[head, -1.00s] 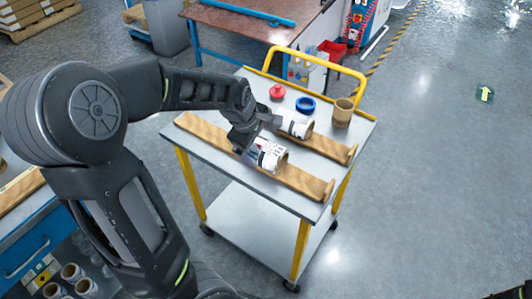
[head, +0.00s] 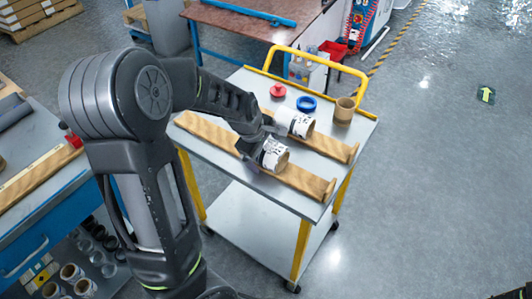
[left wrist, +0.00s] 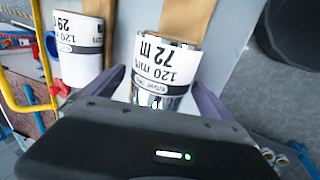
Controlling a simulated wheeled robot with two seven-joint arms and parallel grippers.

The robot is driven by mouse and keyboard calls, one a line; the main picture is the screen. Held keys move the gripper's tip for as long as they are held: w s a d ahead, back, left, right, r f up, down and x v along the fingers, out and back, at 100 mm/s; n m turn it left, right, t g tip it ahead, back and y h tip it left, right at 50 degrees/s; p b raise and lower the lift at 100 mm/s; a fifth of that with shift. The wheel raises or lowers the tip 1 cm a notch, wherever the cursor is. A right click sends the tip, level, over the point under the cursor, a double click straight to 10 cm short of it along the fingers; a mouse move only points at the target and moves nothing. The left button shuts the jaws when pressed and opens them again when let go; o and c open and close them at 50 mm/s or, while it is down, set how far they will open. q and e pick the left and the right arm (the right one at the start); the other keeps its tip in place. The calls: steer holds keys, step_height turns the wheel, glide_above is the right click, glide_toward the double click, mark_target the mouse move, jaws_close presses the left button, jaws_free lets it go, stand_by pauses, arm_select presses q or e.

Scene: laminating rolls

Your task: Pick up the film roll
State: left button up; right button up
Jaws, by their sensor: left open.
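Two film rolls with printed white labels rest on the wooden racks on the trolley. The nearer film roll (head: 273,153), marked 72 m, also shows in the left wrist view (left wrist: 165,68). The farther film roll (head: 295,122), marked 29 m, shows at the left of the wrist view (left wrist: 78,50). My left gripper (left wrist: 160,88) is open, with its purple fingers on either side of the 72 m roll. In the head view my left gripper (head: 257,148) partly hides that roll. Contact between fingers and roll cannot be told. My right gripper is not in view.
The grey trolley top (head: 225,154) has a yellow handle (head: 320,59). A red part (head: 278,90), a blue ring (head: 306,104) and a brown core (head: 344,109) stand near its back. A blue workbench (head: 45,222) is at left. The floor at right is clear.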

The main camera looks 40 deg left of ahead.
arm_select(q)
steer(key=shift+c, duration=0.4)
steer(key=c, duration=1.8)
